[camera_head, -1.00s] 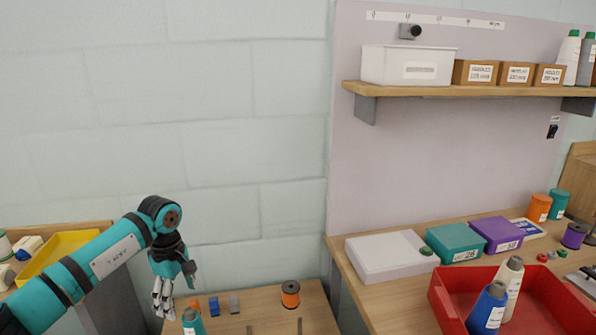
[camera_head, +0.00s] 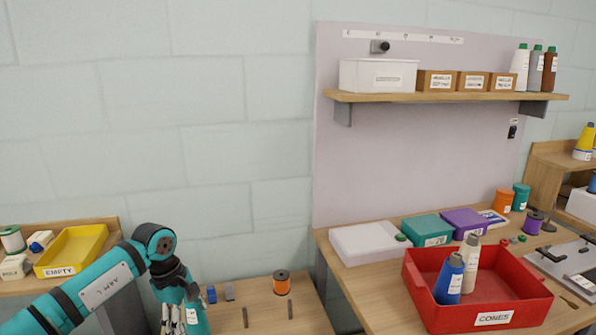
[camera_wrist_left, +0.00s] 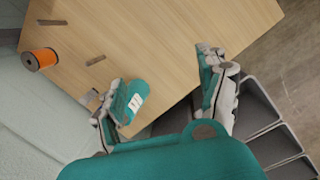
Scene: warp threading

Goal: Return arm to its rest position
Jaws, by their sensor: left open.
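My left arm comes in from the left in the head view and bends down at a teal wrist. My left gripper (camera_head: 172,320) is low in the picture, near the left end of the small wooden table (camera_head: 262,318). In the left wrist view the gripper (camera_wrist_left: 160,88) has its two grey fingers spread wide. A teal cone with a white label (camera_wrist_left: 131,100) shows close beside the left-hand finger there; I cannot tell whether they touch. The cone (camera_head: 196,318) also shows right of the fingers in the head view. My right gripper is not in view.
A yellow tray (camera_head: 72,250) is at the left. A red bin (camera_head: 478,293) holding two cones is on the right bench, below a shelf (camera_head: 445,97).

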